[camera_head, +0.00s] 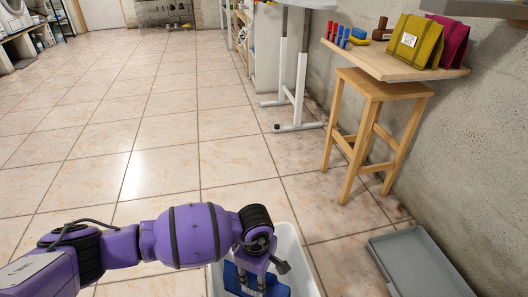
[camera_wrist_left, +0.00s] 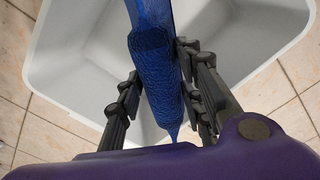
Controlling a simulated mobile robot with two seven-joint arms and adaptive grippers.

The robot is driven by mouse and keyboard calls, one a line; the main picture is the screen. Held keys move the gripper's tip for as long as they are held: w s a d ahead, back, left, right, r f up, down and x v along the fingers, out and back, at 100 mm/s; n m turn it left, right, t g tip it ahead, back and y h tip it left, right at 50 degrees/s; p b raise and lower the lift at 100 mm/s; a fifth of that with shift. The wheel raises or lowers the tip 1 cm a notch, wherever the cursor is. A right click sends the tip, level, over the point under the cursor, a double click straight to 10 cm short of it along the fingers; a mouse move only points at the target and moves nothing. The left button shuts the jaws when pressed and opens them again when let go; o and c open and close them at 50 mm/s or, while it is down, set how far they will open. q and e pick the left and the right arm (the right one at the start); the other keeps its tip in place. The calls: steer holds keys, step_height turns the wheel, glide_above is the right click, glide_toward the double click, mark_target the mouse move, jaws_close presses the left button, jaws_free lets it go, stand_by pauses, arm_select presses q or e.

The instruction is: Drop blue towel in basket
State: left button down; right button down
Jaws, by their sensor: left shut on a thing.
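A blue towel (camera_wrist_left: 156,75) is held between the fingers of my left gripper (camera_wrist_left: 160,95), which is shut on it. The white basket (camera_head: 290,242) stands on the floor at the bottom of the head view. In the wrist view the basket's pale wall (camera_wrist_left: 60,70) spreads behind the towel, so gripper and towel are over its opening. Whether the towel touches the basket cannot be told. My right gripper is not in view.
A grey tray (camera_head: 425,262) lies on the floor to the right of the basket. A wooden stool (camera_head: 372,95) stands by a wall shelf (camera_head: 395,62) holding yellow and magenta bags (camera_head: 416,40). A white metal stand (camera_head: 300,120) is behind. The tiled floor at left is clear.

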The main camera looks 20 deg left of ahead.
arm_select(q)
steer(key=c, duration=1.1)
jaws_free()
steer(key=shift+r, duration=0.15)
step_height(320, 180, up, 12)
